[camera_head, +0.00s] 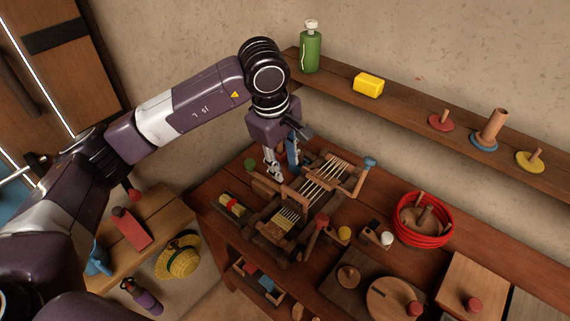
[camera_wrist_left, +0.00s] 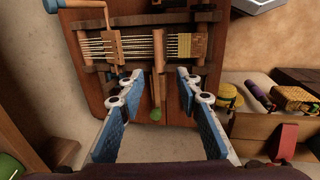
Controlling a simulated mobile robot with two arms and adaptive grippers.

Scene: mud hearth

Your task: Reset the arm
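My left arm comes in from the left in the head view, and my left gripper (camera_head: 283,165) hangs pointing down just above the back edge of the wooden table (camera_head: 215,200). It is beside a small wooden loom (camera_head: 285,220) strung with pale threads. In the left wrist view the blue-padded fingers of my left gripper (camera_wrist_left: 160,100) are spread wide with nothing between the pads. The loom (camera_wrist_left: 145,45) lies beyond the fingertips there. A wooden bar of it shows in the gap between the fingers. My right gripper is in neither view.
A wall shelf (camera_head: 400,100) behind holds a green bottle (camera_head: 311,50), a yellow block (camera_head: 368,85) and several pegs. A coil of red rope (camera_head: 422,220) and wooden boards crowd the table's right. A low bench (camera_head: 150,215) and a straw hat (camera_head: 178,258) are at left.

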